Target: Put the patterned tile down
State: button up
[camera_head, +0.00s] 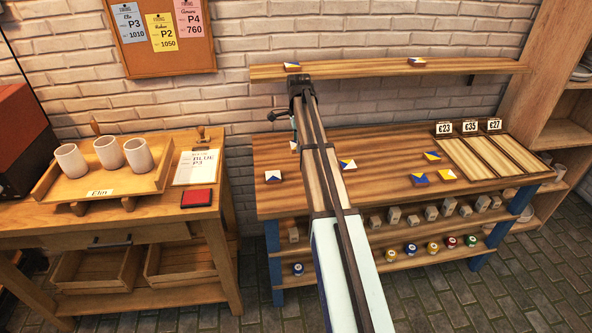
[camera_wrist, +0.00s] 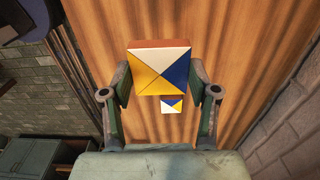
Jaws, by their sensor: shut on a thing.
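My gripper (camera_wrist: 160,80) is shut on a patterned tile (camera_wrist: 160,72) in the wrist view. The tile has white, yellow and blue triangles and reddish-brown sides, and its patterned face is toward the camera. A smaller-looking tile (camera_wrist: 172,105) shows past its lower edge, over the wooden surface. In the head view my arm reaches over the workbench (camera_head: 390,145) toward the wall shelf (camera_head: 370,70); the fingers there are mostly hidden. A partly hidden tile (camera_head: 293,146) shows beside the arm; I cannot tell whether it is the held one.
On the bench lie a tile at the left (camera_head: 273,176), one right of my arm (camera_head: 347,164), and several near the slotted price tray (camera_head: 490,158). Two tiles sit on the wall shelf, at left (camera_head: 292,66) and right (camera_head: 416,61).

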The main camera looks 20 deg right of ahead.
aim_at(298, 177)
notch_tip(298, 177, down, 13)
jog(key=shift+a+f+p, duration=0.1)
jog(key=shift+p, duration=1.1)
jog(key=shift+f, duration=0.15)
jog(key=o, duration=1.2)
jog(key=shift+o, duration=0.2)
notch_tip(298, 177, up, 12)
jog(key=b, duration=0.3)
jog(key=shift+r, duration=0.2)
